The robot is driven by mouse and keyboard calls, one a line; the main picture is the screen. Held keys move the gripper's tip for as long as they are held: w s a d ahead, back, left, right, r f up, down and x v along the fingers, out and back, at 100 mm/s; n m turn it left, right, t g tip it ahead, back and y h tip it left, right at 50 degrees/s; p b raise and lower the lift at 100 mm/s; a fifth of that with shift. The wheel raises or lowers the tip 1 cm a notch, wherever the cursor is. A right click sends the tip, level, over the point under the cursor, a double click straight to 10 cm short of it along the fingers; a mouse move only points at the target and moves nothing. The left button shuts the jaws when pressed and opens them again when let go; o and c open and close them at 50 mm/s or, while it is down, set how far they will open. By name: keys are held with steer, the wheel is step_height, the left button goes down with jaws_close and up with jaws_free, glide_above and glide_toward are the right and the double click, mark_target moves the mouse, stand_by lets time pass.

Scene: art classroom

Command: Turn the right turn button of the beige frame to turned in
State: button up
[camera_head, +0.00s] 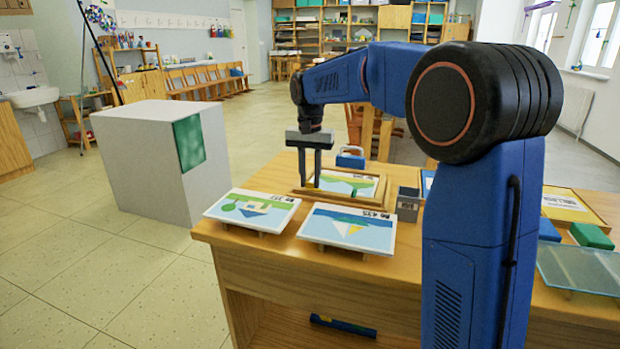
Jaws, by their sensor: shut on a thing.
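The beige frame (378,196) lies flat on the wooden table, with a green, white and blue picture (350,183) inside it. My gripper (310,184) points down at the frame's left side in the picture. Its two dark fingers are shut on a small yellowish piece at the frame's edge, which looks like a turn button. The fingers hide most of it, so its angle cannot be told. I cannot make out another turn button on the frame at this size.
Two picture panels, one with a green tree shape (250,211) and one with a sailboat (347,229), lie in front of the frame. A yellow-and-white picture (566,204) and green block (591,236) lie right.

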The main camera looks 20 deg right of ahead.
steer(key=n, duration=0.4)
steer(key=shift+n, duration=0.4)
steer(key=n, duration=0.9)
steer(key=shift+n, duration=1.8)
steer(key=o, duration=1.1)
steer(key=shift+c, duration=0.2)
steer(key=shift+r, duration=0.15)
